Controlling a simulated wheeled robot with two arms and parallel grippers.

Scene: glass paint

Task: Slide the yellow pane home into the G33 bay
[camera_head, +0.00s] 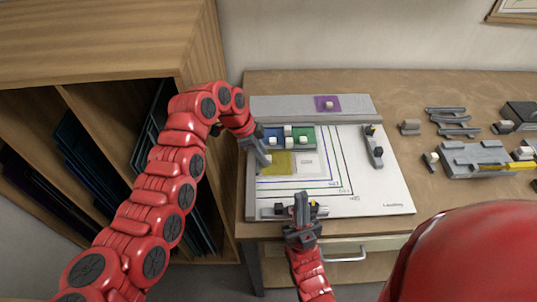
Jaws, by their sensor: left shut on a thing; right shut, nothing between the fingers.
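The yellow pane (280,166) lies on the white board (380,196) near its left side, just below the blue pane (269,134). My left gripper (266,159) is at the yellow pane's left end, shut on its pale knob; the fingers partly hide the grip. A green pane (309,134) sits right of the blue one. A pale square with small marks (307,163) lies right of the yellow pane. The G33 lettering is not readable, so I cannot tell which bay it is. My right gripper (301,199) is shut and empty at the board's front edge.
A purple pane (322,99) sits on the grey strip (358,106) behind. Grey clamp-like pieces stand at the board's right (373,150) and front edge. Tools and grey blocks (468,158) fill the right of the table. A wooden rack (100,85) stands left.

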